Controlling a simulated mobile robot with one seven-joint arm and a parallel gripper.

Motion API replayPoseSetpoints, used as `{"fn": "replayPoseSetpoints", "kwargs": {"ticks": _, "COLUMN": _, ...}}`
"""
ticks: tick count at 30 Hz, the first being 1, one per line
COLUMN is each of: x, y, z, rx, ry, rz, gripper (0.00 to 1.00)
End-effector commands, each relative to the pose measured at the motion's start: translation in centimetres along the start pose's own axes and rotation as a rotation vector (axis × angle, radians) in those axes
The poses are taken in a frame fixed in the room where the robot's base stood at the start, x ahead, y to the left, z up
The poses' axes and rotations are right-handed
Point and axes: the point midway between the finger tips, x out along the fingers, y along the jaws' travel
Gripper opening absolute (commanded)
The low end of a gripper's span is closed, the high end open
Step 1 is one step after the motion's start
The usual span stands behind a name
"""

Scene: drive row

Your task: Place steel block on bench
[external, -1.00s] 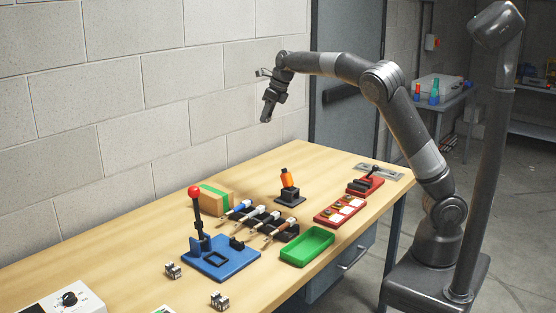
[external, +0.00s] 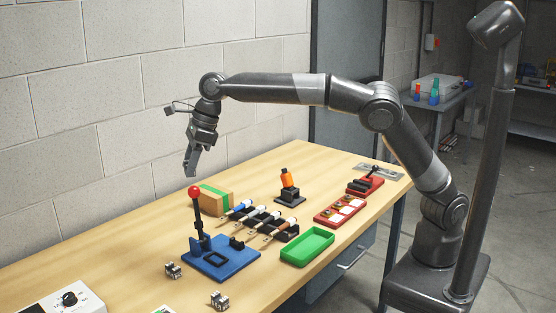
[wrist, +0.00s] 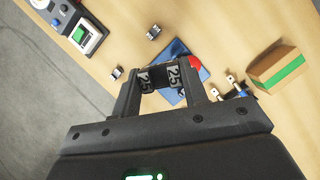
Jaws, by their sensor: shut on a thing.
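My gripper (external: 191,168) is in the air above the wooden bench (external: 130,258), over the area behind the red-knobbed blue fixture. In the wrist view my gripper (wrist: 165,88) is shut on the steel block (wrist: 158,74), a dark grey piece with "25" marked near both ends, held between the fingertips. In the external view the block is too small to make out clearly. The bench also shows below in the wrist view (wrist: 225,35).
The blue fixture (external: 232,268) has an upright lever with a red knob (external: 195,191). Nearby are a cardboard box (external: 217,203), several handled tools (external: 268,219), a green tray (external: 307,246) and two small metal pieces (external: 173,271). The bench's left part is largely clear.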

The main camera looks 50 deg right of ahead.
Motion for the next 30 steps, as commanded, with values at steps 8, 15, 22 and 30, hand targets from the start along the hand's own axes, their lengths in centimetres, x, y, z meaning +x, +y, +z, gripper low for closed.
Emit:
{"fn": "replayPoseSetpoints", "kwargs": {"ticks": 8, "x": 0.9, "y": 8.1, "z": 2.4, "rx": -0.099, "ry": -0.005, "rz": 0.047, "gripper": 0.10}}
{"fn": "replayPoseSetpoints", "kwargs": {"ticks": 15, "x": 2.4, "y": 11.1, "z": 2.5, "rx": -0.132, "ry": -0.004, "rz": 0.064, "gripper": 0.10}}
{"fn": "replayPoseSetpoints", "kwargs": {"ticks": 22, "x": 6.8, "y": 11.1, "z": 0.6, "rx": -0.132, "ry": -0.001, "rz": 0.065, "gripper": 0.10}}
{"fn": "replayPoseSetpoints", "kwargs": {"ticks": 30, "x": 15.3, "y": 11.1, "z": -2.9, "rx": -0.132, "ry": -0.001, "rz": 0.063, "gripper": 0.10}}
